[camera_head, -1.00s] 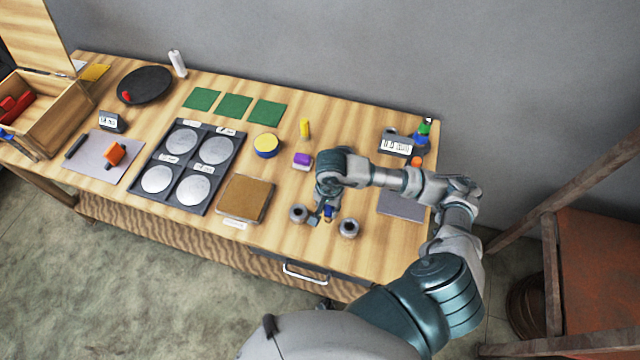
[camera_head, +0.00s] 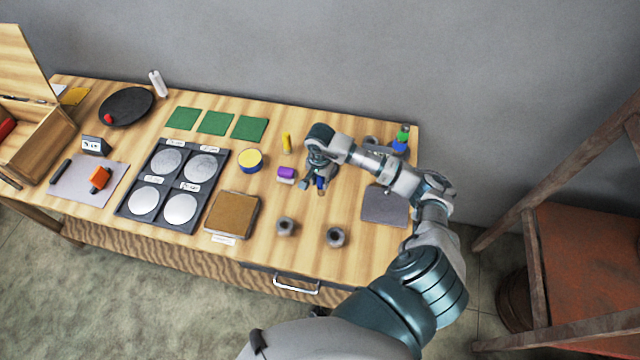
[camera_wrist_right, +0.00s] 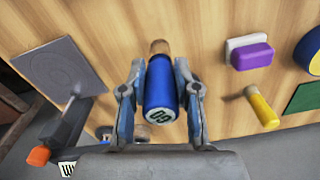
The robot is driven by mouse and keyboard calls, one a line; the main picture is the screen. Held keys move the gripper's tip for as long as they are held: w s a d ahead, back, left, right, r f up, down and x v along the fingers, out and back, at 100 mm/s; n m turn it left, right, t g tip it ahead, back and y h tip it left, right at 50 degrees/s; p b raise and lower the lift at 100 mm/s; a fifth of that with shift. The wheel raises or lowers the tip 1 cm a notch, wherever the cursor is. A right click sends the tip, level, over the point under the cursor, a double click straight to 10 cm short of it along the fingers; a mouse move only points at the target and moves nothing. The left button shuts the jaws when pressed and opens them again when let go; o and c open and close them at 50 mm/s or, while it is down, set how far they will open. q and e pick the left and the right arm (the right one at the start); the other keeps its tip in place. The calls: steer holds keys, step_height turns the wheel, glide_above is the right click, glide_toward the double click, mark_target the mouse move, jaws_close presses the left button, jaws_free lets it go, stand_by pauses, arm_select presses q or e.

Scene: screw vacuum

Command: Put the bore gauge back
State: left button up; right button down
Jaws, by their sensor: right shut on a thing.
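The bore gauge seems to be the blue cylinder (camera_wrist_right: 159,88) with a tan end and a number on its near face. My right gripper (camera_wrist_right: 160,68) is shut on it, one finger on each side, in the right wrist view. In the head view my right gripper (camera_head: 313,181) is over the right part of the bench, and the blue gauge (camera_head: 320,183) shows only as a small patch. Two grey ring pieces (camera_head: 286,226) (camera_head: 335,237) stand apart near the front edge. My left gripper is not in view.
A grey mat (camera_head: 385,206) lies right of the gripper. A purple-and-white block (camera_head: 286,174) and a yellow cylinder (camera_head: 286,142) stand to its left. A brown square pad (camera_head: 232,215) lies further left. The bench (camera_head: 305,265) is bare around the rings.

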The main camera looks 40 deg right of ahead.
mark_target(320, 186)
steer(key=shift+w+d, duration=0.15)
steer(key=shift+d, duration=0.05)
step_height(320, 186, down, 3)
steer(key=shift+a+f+p, duration=0.1)
steer(key=shift+p, duration=0.3)
steer(key=shift+f, duration=0.15)
steer(key=c, duration=0.8)
jaws_free()
steer(key=shift+c, duration=0.2)
